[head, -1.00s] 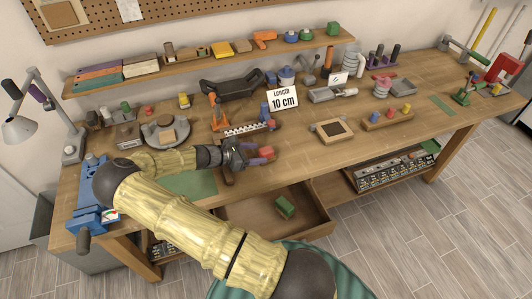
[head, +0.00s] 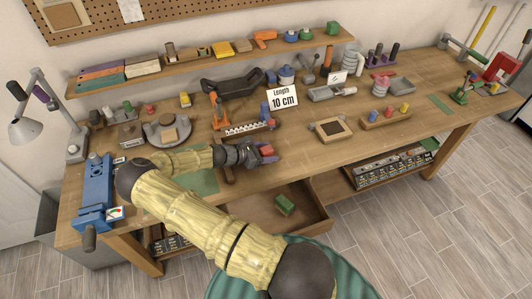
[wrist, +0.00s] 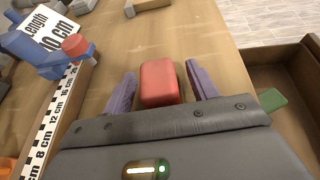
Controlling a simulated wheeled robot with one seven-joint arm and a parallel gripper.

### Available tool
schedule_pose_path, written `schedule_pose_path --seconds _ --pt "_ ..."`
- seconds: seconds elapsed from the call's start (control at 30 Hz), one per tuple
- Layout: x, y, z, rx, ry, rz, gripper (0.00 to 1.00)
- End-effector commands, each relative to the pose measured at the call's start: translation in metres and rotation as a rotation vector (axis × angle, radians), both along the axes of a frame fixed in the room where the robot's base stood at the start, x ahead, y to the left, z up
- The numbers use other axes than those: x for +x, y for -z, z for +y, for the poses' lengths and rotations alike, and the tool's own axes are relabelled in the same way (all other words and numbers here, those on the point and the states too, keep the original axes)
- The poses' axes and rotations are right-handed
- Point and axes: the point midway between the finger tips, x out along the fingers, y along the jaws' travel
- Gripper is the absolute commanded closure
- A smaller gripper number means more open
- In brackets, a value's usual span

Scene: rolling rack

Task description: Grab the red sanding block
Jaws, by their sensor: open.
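The red sanding block (wrist: 160,84) lies on the wooden workbench, between the two purple fingers of my gripper (wrist: 162,88) in the wrist view. A narrow gap shows on each side of it, so the fingers do not appear to press on it. In the head view my gripper (head: 262,156) is low over the bench near its front edge. The block (head: 268,150) shows there partly, with the rest hidden by the gripper. My gripper is open around the block.
A ruler (wrist: 52,120) and a blue clamp-like piece with a red knob (wrist: 75,45) are close on the left in the wrist view. An open drawer (head: 318,222) with a green block (head: 284,204) juts out below the bench edge. A "Length 10 cm" sign (head: 283,98) stands behind.

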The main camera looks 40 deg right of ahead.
Motion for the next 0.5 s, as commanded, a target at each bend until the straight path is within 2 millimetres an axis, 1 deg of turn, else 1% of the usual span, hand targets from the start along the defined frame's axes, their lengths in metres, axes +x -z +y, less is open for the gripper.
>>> schedule_pose_path --seconds 0.33,0.37,0.5 --pt "-0.0002 -0.0002 0.0002 -0.001 0.001 0.001 0.42" --pt "-0.0002 -0.0002 0.0002 -0.001 0.001 0.001 0.46" --pt "-0.0002 -0.0002 0.0002 -0.001 0.001 0.001 0.73"
